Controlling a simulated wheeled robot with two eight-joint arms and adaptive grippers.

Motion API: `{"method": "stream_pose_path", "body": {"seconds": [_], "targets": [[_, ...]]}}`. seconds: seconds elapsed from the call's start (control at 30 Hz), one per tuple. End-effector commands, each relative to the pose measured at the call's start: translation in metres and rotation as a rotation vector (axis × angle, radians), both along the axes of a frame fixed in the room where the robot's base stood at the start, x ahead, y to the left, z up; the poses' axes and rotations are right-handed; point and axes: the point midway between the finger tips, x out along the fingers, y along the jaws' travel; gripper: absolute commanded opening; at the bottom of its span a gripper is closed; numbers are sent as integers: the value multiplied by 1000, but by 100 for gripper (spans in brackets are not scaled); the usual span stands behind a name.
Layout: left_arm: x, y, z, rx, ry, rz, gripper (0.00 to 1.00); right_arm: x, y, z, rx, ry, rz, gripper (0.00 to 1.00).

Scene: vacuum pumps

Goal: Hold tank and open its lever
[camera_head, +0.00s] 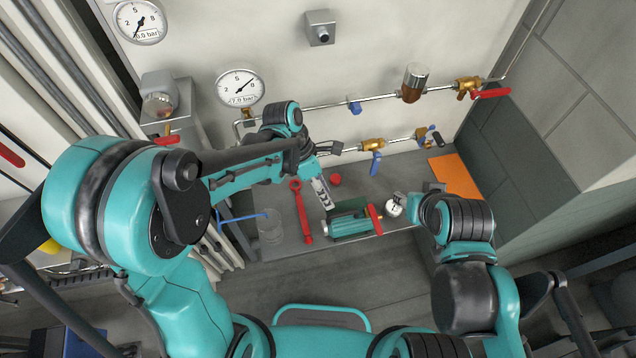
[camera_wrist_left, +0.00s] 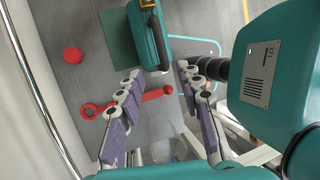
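In the left wrist view the tank (camera_wrist_left: 150,38) is just beyond the fingertips. My left gripper (camera_head: 324,188) is over the bench at the tank's upper left; its purple-padded fingers (camera_wrist_left: 157,76) are apart with nothing between them.
A red wrench (camera_head: 302,212) lies left of the tank, with a red round knob (camera_head: 336,179) behind it. A clear beaker (camera_head: 270,228) stands farther left. An orange sheet (camera_head: 455,177) lies at the right. Pipes with valves (camera_head: 373,146) run along the back wall.

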Motion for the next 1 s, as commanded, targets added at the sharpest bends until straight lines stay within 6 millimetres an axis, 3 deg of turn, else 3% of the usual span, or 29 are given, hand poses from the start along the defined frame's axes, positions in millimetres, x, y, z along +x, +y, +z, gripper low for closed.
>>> {"method": "stream_pose_path", "body": {"seconds": [0.37,1.0], "targets": [[-3,-9,-19,4,36,37,36,0,0,-11,0,0,0,40],[-16,-35,-84,4,35,36,36,0,0,-65,0,0,0,40]]}}
